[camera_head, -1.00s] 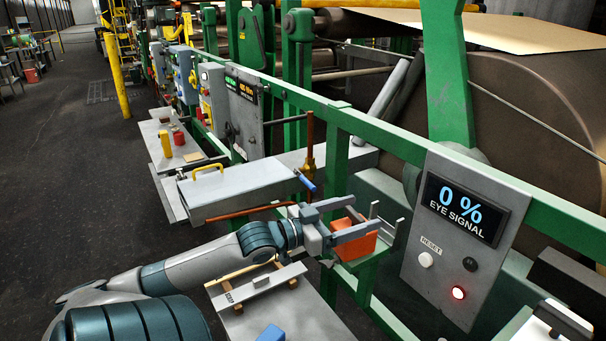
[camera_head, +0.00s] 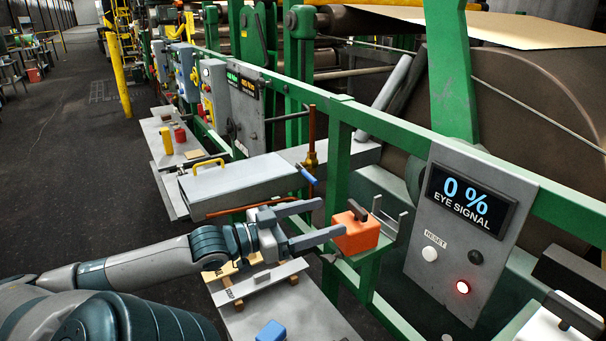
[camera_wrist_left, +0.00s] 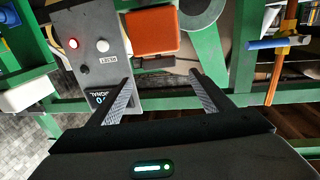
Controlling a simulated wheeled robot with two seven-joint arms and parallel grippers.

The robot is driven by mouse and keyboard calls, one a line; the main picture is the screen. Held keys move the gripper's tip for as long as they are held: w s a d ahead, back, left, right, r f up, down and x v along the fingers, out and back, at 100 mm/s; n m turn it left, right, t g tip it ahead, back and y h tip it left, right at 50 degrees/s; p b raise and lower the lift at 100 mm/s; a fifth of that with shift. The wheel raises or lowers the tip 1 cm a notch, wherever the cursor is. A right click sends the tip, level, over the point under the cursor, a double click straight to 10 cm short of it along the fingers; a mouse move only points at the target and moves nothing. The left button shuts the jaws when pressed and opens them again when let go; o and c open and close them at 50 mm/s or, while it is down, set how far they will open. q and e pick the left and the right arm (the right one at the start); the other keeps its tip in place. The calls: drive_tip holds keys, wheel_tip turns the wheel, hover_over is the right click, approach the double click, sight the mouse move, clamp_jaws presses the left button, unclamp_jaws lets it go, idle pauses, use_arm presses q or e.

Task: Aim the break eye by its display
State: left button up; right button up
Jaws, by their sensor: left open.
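The break eye appears to be the orange block (camera_head: 355,234) with a dark knob on top, on a green bracket on the rail. It also shows in the left wrist view (camera_wrist_left: 152,32), beyond the fingertips. The display (camera_head: 467,200) on the grey panel reads "0 %" and "EYE SIGNAL". My left gripper (camera_head: 331,218) is open, just left of the orange block, its fingers pointing at it. In the left wrist view my left gripper (camera_wrist_left: 160,80) has nothing between its fingers. I cannot tell whether a finger touches the block. My right gripper is not in view.
Below the display are a white reset button (camera_head: 430,254) and a lit red lamp (camera_head: 462,287). A green rail (camera_head: 400,146) runs behind the block. A grey box with a yellow handle (camera_head: 240,184) lies left of the gripper. A blue block (camera_head: 271,331) sits on the lower table.

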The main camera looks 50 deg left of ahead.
use_arm(q)
drive_tip(key=shift+v, duration=1.9)
